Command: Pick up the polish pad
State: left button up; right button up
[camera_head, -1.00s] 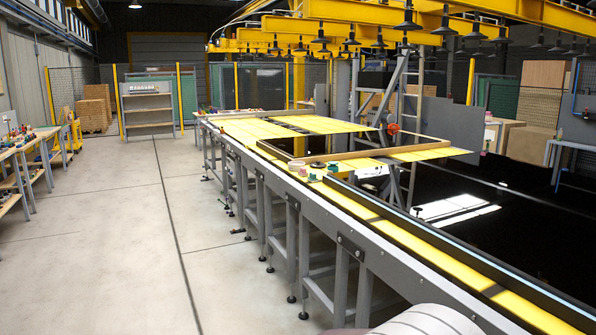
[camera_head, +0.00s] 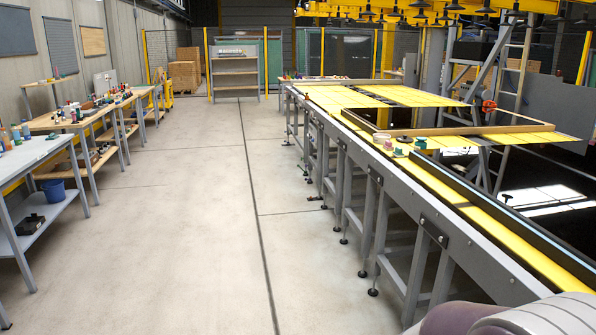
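I cannot make out the polish pad for certain. Several small items sit on the near edge of the long conveyor table (camera_head: 450,226), among them a teal item (camera_head: 421,143), a pinkish-red item (camera_head: 388,144) and a pale round item (camera_head: 398,152). They are too small to identify. Other small items stand on the workbenches at the left. Neither of my grippers is in view. A grey rounded shape at the bottom right is probably part of my own body.
Workbenches (camera_head: 75,122) line the left wall, with a blue bucket (camera_head: 54,191) on a lower shelf. A grey shelf unit (camera_head: 235,72) stands at the back. The concrete floor (camera_head: 190,230) between benches and conveyor is clear. A ladder (camera_head: 512,80) stands beyond the conveyor.

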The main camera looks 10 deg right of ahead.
aim_at(389, 147)
jog(key=i+l+z, duration=0.4)
jog(key=i, duration=0.65)
jog(key=i+z, duration=0.4)
jog(key=i, duration=0.7)
